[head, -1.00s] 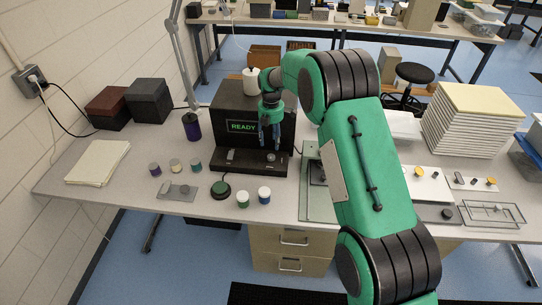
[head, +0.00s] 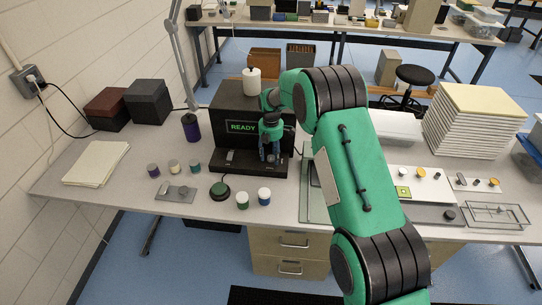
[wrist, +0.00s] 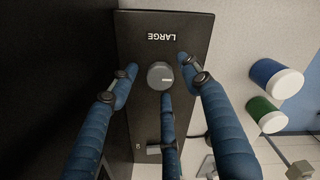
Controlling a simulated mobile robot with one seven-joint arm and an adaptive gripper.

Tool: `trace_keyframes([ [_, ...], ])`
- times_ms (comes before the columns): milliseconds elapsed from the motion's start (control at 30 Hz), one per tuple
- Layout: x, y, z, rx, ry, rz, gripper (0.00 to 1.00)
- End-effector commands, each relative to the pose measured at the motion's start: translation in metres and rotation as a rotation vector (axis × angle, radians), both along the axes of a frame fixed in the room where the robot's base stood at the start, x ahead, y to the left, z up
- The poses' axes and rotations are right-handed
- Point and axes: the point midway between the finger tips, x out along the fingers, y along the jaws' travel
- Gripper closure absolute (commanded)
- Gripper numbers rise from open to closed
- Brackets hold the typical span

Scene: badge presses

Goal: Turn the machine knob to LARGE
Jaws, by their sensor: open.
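The black machine (head: 228,112) stands on the bench with a lit green READY display (head: 243,127). Its low front base carries a round grey knob (wrist: 160,75) with a white pointer mark. In the wrist view the mark points right, while the LARGE label (wrist: 164,36) lies above the knob, upside down. My gripper (head: 269,158) is over the right part of this base, pointing down. In the wrist view my gripper (wrist: 159,78) has its blue fingers spread open around the knob, with gaps visible; contact cannot be told. In the head view the fingers mostly hide the knob.
Small jars (head: 174,166) and a grey plate (head: 176,194) are to the left. A lamp arm (head: 180,60) rises behind.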

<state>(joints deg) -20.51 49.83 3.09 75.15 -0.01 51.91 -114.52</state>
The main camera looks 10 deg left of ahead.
Motion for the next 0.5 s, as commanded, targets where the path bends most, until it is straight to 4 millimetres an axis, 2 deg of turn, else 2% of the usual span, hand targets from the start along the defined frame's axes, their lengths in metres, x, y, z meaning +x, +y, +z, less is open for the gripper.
trace_keyframes([
  [67,0.0,0.0,0.0001,0.0,0.0,0.0,0.56],
  [267,0.0,0.0,0.0001,0.0,0.0,0.0,0.96],
  [500,-0.0001,-0.0001,0.0008,0.0,0.0,0.02,0.97],
])
